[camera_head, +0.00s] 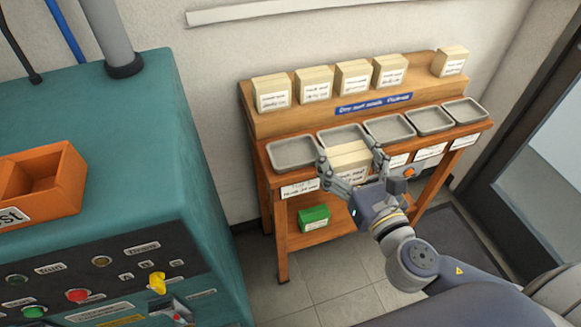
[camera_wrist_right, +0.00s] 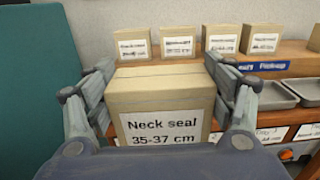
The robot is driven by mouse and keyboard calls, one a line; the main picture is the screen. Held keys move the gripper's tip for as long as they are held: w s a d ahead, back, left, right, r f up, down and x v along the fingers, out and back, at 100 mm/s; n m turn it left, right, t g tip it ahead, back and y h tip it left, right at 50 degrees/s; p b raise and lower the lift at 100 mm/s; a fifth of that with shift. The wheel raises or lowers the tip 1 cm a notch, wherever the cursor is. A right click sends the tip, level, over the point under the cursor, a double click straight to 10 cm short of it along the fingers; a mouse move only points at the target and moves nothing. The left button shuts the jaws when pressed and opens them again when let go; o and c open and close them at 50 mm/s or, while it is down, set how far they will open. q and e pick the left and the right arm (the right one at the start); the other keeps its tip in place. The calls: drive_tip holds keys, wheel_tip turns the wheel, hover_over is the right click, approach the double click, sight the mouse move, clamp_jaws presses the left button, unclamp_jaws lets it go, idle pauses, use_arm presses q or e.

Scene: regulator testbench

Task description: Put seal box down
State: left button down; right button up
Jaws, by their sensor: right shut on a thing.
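My right gripper (camera_head: 350,168) is shut on a tan seal box (camera_head: 347,156), with one finger on each side of it. The held box also shows in the right wrist view (camera_wrist_right: 160,103), upright, its label reading "Neck seal 35-37 cm". In the head view the box is in front of the raised wooden shelf (camera_head: 420,86), over the front of the tray row. I cannot tell whether it touches anything below. Several similar boxes stand on the shelf, with a wide gap before the rightmost box (camera_head: 450,61). My left gripper is out of view.
Grey trays line the wooden bench, including the leftmost tray (camera_head: 292,153) and the rightmost tray (camera_head: 463,110). A green box (camera_head: 313,217) lies on the lower shelf. A teal machine (camera_head: 90,140) with an orange bin (camera_head: 68,182) stands at left. A door is at right.

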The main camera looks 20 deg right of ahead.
drive_tip(key=shift+d+f, duration=0.3)
drive_tip(key=shift+f, duration=0.1)
drive_tip(key=shift+w, duration=0.15)
use_arm(q)
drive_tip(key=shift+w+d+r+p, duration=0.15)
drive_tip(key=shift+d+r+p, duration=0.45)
drive_tip(key=shift+p, duration=0.35)
use_arm(e)
drive_tip(key=shift+w+a+f, duration=0.8)
drive_tip(key=shift+w+a, duration=0.3)
drive_tip(key=shift+w, duration=1.25)
drive_tip(key=shift+w+a+f, duration=0.85)
drive_tip(key=shift+w+a, duration=0.3)
drive_tip(key=shift+w, duration=1.2)
drive_tip(key=shift+w+a+f, duration=0.8)
drive_tip(key=shift+w+a, duration=0.3)
drive_tip(key=shift+w, duration=1.25)
drive_tip(key=shift+f, duration=0.15)
drive_tip(key=o, duration=1.1)
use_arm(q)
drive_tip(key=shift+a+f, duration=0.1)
